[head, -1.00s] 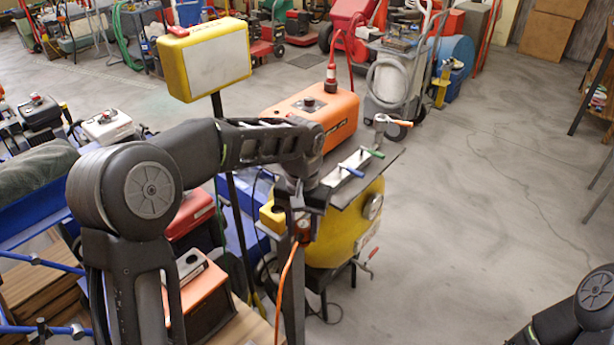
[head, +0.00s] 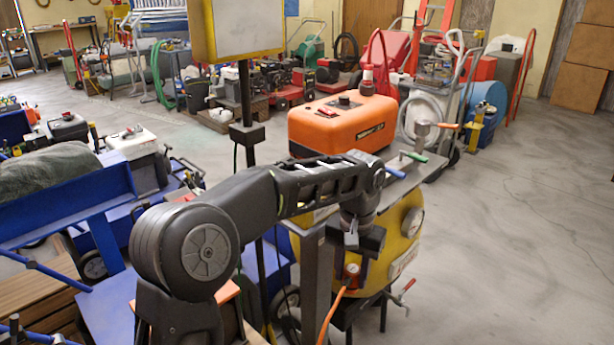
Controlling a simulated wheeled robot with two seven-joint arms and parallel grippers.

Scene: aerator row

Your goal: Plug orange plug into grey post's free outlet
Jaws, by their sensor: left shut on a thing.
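My left gripper (head: 352,256) points down beside the grey post (head: 318,275), close to its right side in the picture. It is shut on the orange plug (head: 351,271), which shows only as a small orange-red patch below the fingers. An orange cable (head: 330,318) hangs from there down past the bottom edge. I cannot tell whether the plug touches the post. The post's outlets do not show clearly, so I cannot see which one is free. My right gripper is not in view.
A yellow tank (head: 408,222) with a gauge and valves stands just behind the gripper. An orange machine (head: 343,122) is farther back. A yellow-framed panel on a dark pole (head: 245,95) stands behind my arm. The floor at right (head: 520,230) is clear.

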